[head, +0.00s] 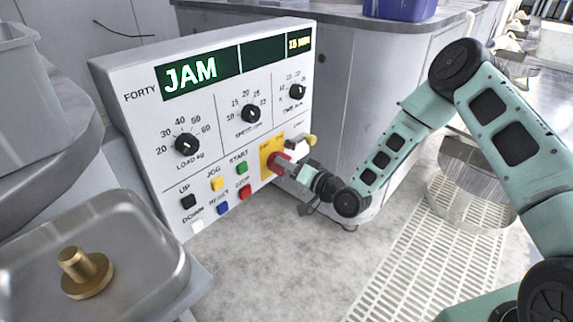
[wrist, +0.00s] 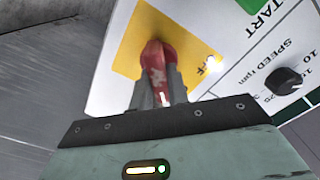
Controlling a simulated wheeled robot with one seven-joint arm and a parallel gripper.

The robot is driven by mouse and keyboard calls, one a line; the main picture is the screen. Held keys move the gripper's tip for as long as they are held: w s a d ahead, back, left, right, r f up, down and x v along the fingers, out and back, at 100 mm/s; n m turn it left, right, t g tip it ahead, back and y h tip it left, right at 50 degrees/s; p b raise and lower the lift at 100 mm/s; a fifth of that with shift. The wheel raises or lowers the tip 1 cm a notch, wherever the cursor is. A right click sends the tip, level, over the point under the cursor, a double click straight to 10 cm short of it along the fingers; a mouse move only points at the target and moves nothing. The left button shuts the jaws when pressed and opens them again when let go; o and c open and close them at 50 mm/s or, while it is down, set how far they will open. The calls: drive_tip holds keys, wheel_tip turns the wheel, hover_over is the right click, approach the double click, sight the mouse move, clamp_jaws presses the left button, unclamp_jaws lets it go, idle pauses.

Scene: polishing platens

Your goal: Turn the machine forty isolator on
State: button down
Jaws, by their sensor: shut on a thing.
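The machine panel (head: 225,140) is a white box marked FORTY, and its green display reads JAM. At its lower right is the isolator, a red rotary handle (head: 279,164) on a yellow plate (head: 266,153). My gripper (head: 290,170) reaches it from the right and is shut on the red handle. In the wrist view the red handle (wrist: 155,62) sits between my grey fingers, with the yellow plate (wrist: 150,28) behind it. The letters FF show on the plate at the right of the handle. The fingers hide part of the handle.
Load, speed and time knobs (head: 251,113) and several coloured buttons (head: 217,183) are on the panel. A brass-coloured knob (head: 309,140) sticks out just above my gripper. Open floor (head: 290,260) lies below.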

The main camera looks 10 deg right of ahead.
drive_tip(key=shift+s+f, duration=0.1)
drive_tip(key=shift+f, duration=0.05)
drive_tip(key=c, duration=1.4)
unclamp_jaws()
drive_tip(key=shift+o, duration=0.2)
drive_tip(key=p+v, duration=0.1)
drive_tip(key=v, duration=1.6)
drive_tip(key=shift+d, duration=0.15)
drive_tip(key=shift+p, duration=0.3)
